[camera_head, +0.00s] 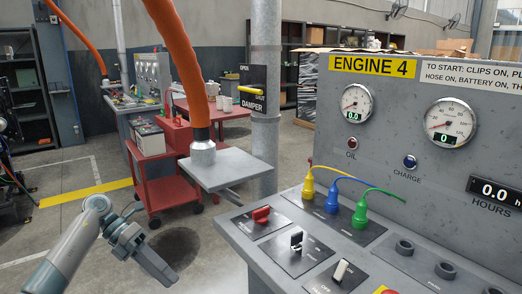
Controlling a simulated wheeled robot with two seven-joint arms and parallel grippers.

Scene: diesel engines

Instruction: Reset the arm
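My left arm comes in from the lower left. Its grey gripper (142,248) is over the floor, left of the engine 4 console and apart from it. A dark jaw part points down to the right, but I cannot tell how far apart the fingers are. I see nothing held in it. My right arm and gripper are not in view.
The engine 4 console (410,140) fills the right, with gauges, a red switch (261,214) and yellow, blue and green plugs (332,203). An orange hose (185,60) meets a grey plate (225,168) at the console's left. A red cart (160,180) stands behind.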

